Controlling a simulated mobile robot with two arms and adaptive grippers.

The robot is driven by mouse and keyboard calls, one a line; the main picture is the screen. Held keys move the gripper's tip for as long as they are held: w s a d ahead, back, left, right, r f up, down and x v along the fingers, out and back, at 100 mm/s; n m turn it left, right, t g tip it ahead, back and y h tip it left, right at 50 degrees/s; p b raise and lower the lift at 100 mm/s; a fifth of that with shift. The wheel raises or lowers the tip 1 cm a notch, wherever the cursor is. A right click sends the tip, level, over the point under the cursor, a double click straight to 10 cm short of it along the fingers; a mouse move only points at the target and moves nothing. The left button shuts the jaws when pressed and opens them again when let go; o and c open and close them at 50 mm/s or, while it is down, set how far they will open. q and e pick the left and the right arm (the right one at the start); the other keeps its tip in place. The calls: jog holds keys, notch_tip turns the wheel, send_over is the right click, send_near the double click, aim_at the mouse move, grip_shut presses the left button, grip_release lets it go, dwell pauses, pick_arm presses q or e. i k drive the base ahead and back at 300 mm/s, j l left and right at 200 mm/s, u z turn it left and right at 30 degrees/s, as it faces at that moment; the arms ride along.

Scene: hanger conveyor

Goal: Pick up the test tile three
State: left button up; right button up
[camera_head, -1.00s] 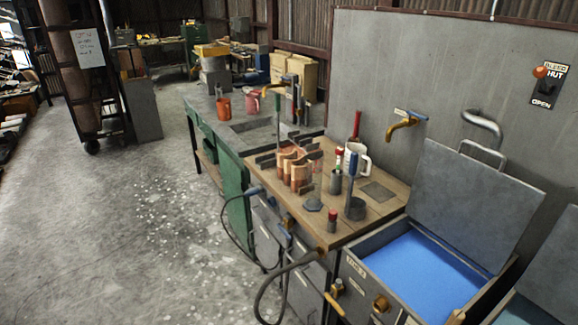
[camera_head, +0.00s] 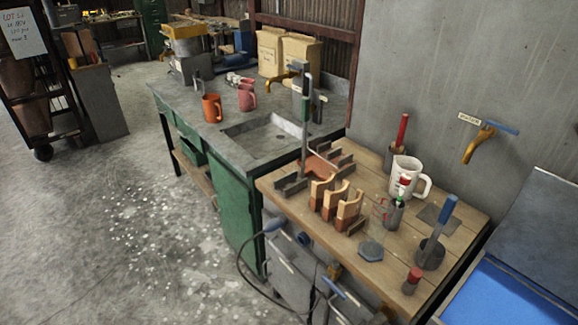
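Three curved test tiles, pale tan on top and red-brown below, stand upright in a row on the wooden bench top (camera_head: 448,243). They are the left tile (camera_head: 318,193), the middle tile (camera_head: 335,201) and the right tile (camera_head: 349,210). Dark grey holder pieces (camera_head: 290,184) sit around and behind them. I cannot read any number, so I cannot tell which is tile three. Neither of my grippers is in view.
A white mug (camera_head: 404,177), a blue-handled tool (camera_head: 437,232), a grey hexagonal piece (camera_head: 370,250) and a small red-topped piece (camera_head: 411,281) stand near the tiles. A sink (camera_head: 262,138) lies behind. Open floor (camera_head: 140,240) is at left.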

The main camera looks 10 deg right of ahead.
aim_at(318, 189)
jog(key=i+j+z, duration=0.6)
jog(key=j+z, duration=0.15)
jog(key=i+j+z, duration=0.2)
jog(key=j+z, duration=0.15)
jog(key=j, duration=0.2)
jog(key=z, duration=0.25)
